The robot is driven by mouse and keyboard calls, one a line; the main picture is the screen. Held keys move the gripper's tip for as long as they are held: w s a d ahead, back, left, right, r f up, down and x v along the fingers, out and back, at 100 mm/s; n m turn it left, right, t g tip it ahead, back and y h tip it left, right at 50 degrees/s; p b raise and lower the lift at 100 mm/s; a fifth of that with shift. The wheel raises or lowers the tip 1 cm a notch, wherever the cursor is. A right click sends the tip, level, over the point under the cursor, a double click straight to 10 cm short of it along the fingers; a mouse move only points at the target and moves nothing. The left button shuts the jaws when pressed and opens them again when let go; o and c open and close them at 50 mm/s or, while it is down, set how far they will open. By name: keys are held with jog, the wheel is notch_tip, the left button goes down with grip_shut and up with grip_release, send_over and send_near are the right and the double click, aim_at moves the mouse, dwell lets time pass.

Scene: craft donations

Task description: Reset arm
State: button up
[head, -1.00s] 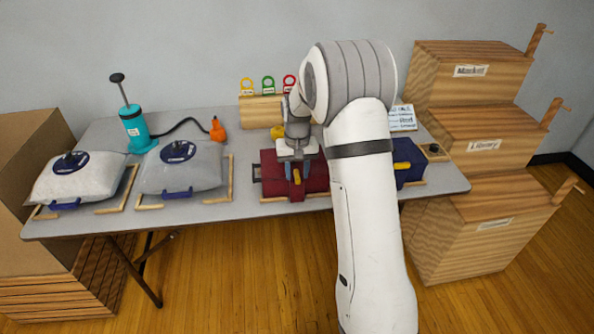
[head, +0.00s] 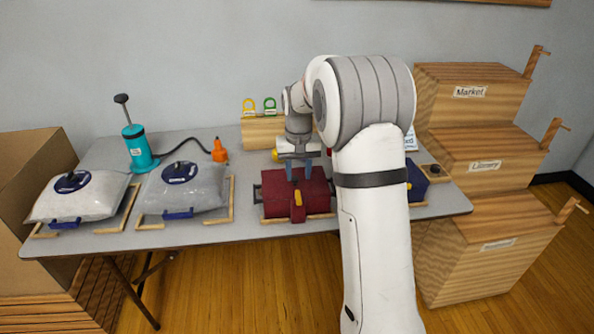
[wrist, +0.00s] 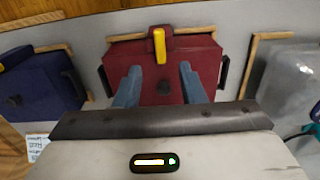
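My gripper (head: 302,177) is over the maroon case (head: 275,195) on the table. In the wrist view my gripper (wrist: 160,82) has its two blue-grey fingers spread wide, with nothing held between them. The maroon case (wrist: 190,62) lies below and beyond the fingers, with a yellow latch (wrist: 159,45) at its far edge in that view. The latch also shows at the case's front in the head view (head: 298,199). The exact gap between fingertips and case is hard to tell.
Two clear bags (head: 85,195) (head: 190,190) lie left on the table (head: 110,243). A teal pump (head: 137,148) with an orange nozzle (head: 219,151) stands behind. A blue case (head: 416,183) is partly hidden by my arm. Wooden stepped boxes (head: 470,100) stand right.

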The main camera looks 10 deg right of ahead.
jog(key=s+a+r+t, duration=0.1)
jog(key=s+r, duration=0.3)
jog(key=s, duration=0.3)
jog(key=s+a+r, duration=0.1)
jog(key=s+r, duration=0.4)
jog(key=s, duration=0.2)
jog(key=s+n+t+p, duration=0.1)
jog(key=s, duration=1.6)
jog(key=shift+s+a+f+t, duration=0.2)
jog(key=shift+a+f+t, duration=0.1)
jog(key=shift+f, duration=0.15)
